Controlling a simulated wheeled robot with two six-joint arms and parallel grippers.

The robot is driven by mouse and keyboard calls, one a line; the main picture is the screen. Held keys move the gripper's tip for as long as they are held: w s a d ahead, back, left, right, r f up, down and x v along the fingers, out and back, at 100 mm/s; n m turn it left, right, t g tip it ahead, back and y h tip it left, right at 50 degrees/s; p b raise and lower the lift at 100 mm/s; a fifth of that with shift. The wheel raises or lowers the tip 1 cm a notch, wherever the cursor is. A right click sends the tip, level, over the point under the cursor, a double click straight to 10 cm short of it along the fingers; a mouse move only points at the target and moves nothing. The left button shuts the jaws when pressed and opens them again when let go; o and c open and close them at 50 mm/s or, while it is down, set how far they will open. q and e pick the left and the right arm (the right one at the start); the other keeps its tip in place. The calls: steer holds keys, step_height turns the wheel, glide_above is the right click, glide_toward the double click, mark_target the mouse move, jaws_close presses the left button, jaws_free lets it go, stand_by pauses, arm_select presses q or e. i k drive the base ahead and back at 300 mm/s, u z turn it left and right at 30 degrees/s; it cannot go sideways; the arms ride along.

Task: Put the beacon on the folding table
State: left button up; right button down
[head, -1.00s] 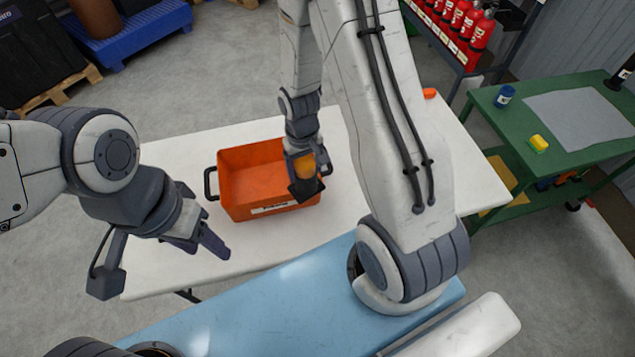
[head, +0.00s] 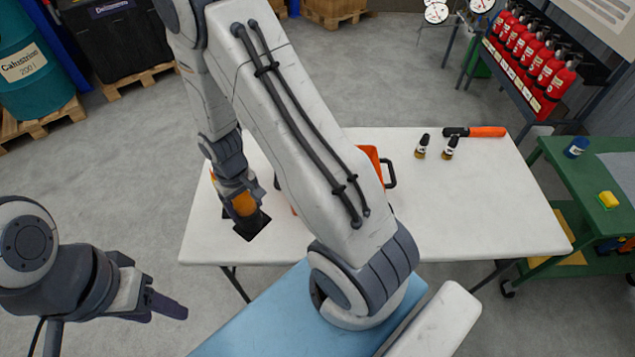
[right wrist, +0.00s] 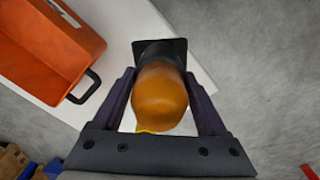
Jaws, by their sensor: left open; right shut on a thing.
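The beacon (head: 244,205) has an amber dome on a black square base. My right gripper (head: 235,192) is shut on it, over the left end of the white folding table (head: 480,215). In the right wrist view the amber dome (right wrist: 160,98) sits between the two fingers, with the black base (right wrist: 160,50) beyond it at the table's edge. I cannot tell whether the base touches the tabletop. My left gripper (head: 165,302) is open and empty, to the left of the table and away from it.
An orange crate (head: 372,160) stands on the table, mostly hidden by my right arm; it also shows in the right wrist view (right wrist: 45,45). A green cart (head: 565,165) stands at right.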

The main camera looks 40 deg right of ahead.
mark_target(446, 204)
steer(key=u, duration=1.4)
steer(key=k, duration=1.3)
steer(key=z, duration=2.3)
steer(key=i, duration=0.5)
steer(key=u, duration=0.05)
